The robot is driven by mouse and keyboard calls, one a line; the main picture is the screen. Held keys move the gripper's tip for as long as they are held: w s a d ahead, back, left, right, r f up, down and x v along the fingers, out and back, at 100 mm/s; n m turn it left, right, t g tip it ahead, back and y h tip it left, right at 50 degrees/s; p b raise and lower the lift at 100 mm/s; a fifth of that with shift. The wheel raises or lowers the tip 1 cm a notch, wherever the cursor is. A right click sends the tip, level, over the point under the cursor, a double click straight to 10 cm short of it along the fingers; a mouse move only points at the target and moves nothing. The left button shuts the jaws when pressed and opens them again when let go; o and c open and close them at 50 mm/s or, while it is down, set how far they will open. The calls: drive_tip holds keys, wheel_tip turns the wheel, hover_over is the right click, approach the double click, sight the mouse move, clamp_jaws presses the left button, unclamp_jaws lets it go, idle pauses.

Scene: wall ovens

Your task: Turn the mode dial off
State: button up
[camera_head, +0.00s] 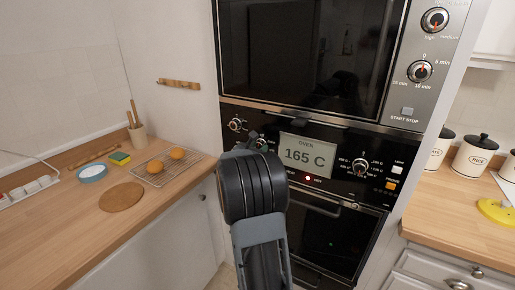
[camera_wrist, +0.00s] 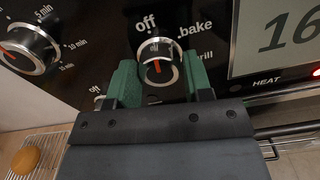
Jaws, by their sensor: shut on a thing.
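The mode dial (camera_wrist: 158,64) is a round dark knob with a silver rim and an orange-red pointer mark. It is between my green fingers in the wrist view, with the labels "off", "bake" and "grill" around it. The pointer mark looks roughly upright, toward "off". My gripper (camera_wrist: 160,78) is shut on the dial, one finger on each side. In the head view my dark wrist covers most of the dial, and my gripper (camera_head: 256,142) is at the oven panel, left of the display.
The oven display (camera_head: 308,153) reads 165 C, and a red heat light (camera_head: 308,178) is lit. A timer knob (camera_head: 235,124) is left of my gripper, a temperature knob (camera_head: 361,166) right of the display. A counter with a bread rack (camera_head: 165,165) stands at left.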

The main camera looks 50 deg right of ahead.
drive_tip(key=shift+n, duration=0.8)
drive_tip(key=o, duration=0.9)
drive_tip(key=shift+o, duration=0.2)
drive_tip(key=shift+a, duration=0.1)
drive_tip(key=b+v, duration=0.1)
drive_tip(key=v, duration=1.2)
drive_tip(key=shift+a, duration=0.3)
